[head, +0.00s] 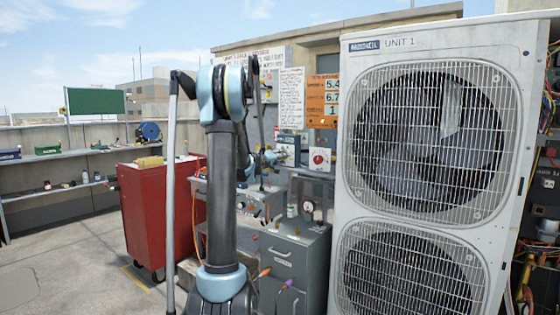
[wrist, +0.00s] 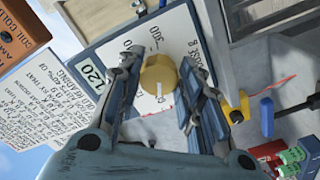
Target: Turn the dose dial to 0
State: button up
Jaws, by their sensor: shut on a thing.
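The dose dial (wrist: 157,75) is a round brass-coloured knob on a white plate (wrist: 182,38) printed with "DOSE g", "300" and "0". A small pale mark with red shows on the knob's lower side in the wrist view. My gripper (wrist: 160,68) has one finger on each side of the knob and is shut on it. In the head view, my gripper (head: 268,159) is at the instrument panel behind the grey bench. The dial cannot be made out there.
A display reading "120" (wrist: 91,75) sits beside the dial plate. A box with a red knob (head: 320,160), a grey cabinet (head: 297,262), a red tool cabinet (head: 160,215) and the large condenser unit (head: 350,200) stand around.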

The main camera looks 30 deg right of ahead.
jog(key=shift+r+n, duration=0.1)
jog(key=shift+n, duration=4.7)
jog(key=o, duration=1.1)
jog(key=shift+c, duration=0.2)
jog(key=shift+a, duration=0.1)
jog(key=v, duration=1.1)
jog(key=shift+a, duration=0.4)
jog(key=shift+s, duration=0.1)
